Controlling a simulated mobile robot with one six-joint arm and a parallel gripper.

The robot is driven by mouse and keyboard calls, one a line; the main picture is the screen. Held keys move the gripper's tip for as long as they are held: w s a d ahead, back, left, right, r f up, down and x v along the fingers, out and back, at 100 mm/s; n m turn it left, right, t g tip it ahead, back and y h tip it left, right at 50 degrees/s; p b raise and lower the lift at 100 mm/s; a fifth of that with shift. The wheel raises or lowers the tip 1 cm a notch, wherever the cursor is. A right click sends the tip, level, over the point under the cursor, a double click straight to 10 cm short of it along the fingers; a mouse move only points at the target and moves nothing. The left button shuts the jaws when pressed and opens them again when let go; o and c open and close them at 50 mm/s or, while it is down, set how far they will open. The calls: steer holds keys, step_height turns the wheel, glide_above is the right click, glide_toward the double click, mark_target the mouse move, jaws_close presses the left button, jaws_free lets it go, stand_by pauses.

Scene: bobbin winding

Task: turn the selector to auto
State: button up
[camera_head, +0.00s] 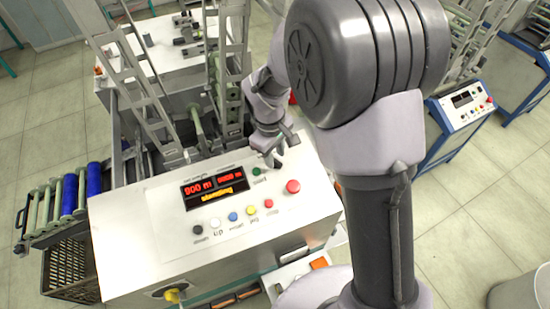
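The white control panel (150,225) of the winding machine faces up in the head view. My gripper (279,152) is over its upper right part, close above or at the surface by the green button (256,171). Its fingers look spread apart, with no held object visible. Contact with the panel cannot be told. I cannot clearly pick out the selector or its setting; a dark piece by the fingertips may be part of the gripper or a knob. A yellow rotary handle (173,296) sits on the front face, far from the gripper.
A lit display (214,188) reads "900 m" and "standing". Below it is a row of coloured buttons, with a large red button (292,187) at right. Metal frames (230,75) rise behind the panel. Green and blue bobbins (94,179) lie at left.

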steer(key=shift+w+f, duration=0.1)
steer(key=shift+f, duration=0.75)
jaws_close()
steer(key=shift+m, duration=0.3)
steer(key=m+b, duration=0.1)
steer(key=m, duration=0.1)
steer(key=m+y, duration=0.1)
steer(key=m, duration=0.2)
steer(key=shift+w+d+b, duration=0.1)
steer(key=shift+d+b, duration=0.1)
steer(key=shift+b, duration=0.2)
steer(key=m+b, duration=0.1)
steer(key=m, duration=0.2)
steer(key=m+y, duration=0.1)
steer(key=m, duration=0.2)
steer(key=shift+d+g+b, duration=0.1)
steer(key=shift+g+b, duration=0.2)
steer(key=shift+b, duration=0.1)
